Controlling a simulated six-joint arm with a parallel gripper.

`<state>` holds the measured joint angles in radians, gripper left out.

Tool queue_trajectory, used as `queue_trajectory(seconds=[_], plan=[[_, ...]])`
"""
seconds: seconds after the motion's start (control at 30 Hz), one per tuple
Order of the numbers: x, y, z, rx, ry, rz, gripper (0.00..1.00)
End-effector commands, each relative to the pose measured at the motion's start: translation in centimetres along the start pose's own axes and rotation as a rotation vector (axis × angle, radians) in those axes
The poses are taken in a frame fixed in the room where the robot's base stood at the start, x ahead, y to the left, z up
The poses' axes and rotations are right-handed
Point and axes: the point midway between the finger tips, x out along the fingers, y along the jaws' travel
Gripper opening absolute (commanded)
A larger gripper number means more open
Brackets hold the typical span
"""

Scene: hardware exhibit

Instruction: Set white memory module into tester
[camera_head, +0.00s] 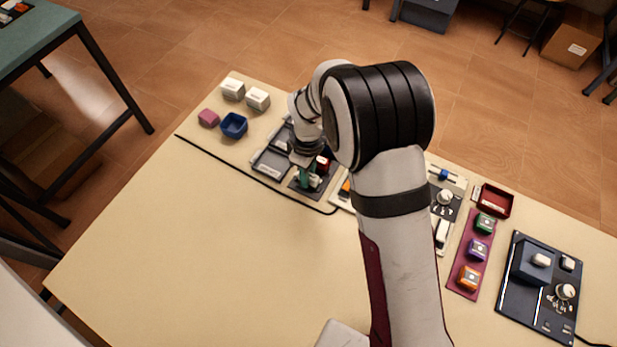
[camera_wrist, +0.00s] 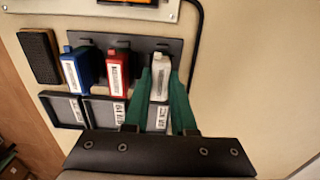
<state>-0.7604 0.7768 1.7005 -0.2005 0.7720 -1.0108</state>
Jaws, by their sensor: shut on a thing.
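The white memory module (camera_wrist: 160,68) stands at the right end of a dark rack (camera_wrist: 138,45) in the wrist view. My gripper (camera_wrist: 163,75) has its two green fingers shut on this module, one on each side. A red module (camera_wrist: 117,72) and a blue module (camera_wrist: 76,72) stand to its left in the rack. In the head view my gripper (camera_head: 305,177) is low over the rack, and my arm hides part of the area. A light panel (camera_wrist: 100,9) with an orange display lies beyond the rack; I cannot tell whether it is the tester.
Labelled grey trays (camera_wrist: 65,108) lie beside the rack. A black cable (camera_wrist: 198,50) runs to its right. In the head view a dark panel (camera_head: 510,292) with a knob and a purple strip (camera_head: 457,283) with coloured blocks stand right. The table's front (camera_head: 220,260) is clear.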

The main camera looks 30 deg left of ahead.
Motion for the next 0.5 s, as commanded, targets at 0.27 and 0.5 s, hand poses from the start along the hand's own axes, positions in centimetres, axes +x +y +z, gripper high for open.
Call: queue_trajectory(seconds=[0.27,0.5], plan=[[-2.0,0.1,0.0,0.000,0.002,0.002,0.00],[-4.7,0.0,0.0,0.000,0.002,0.002,0.00]])
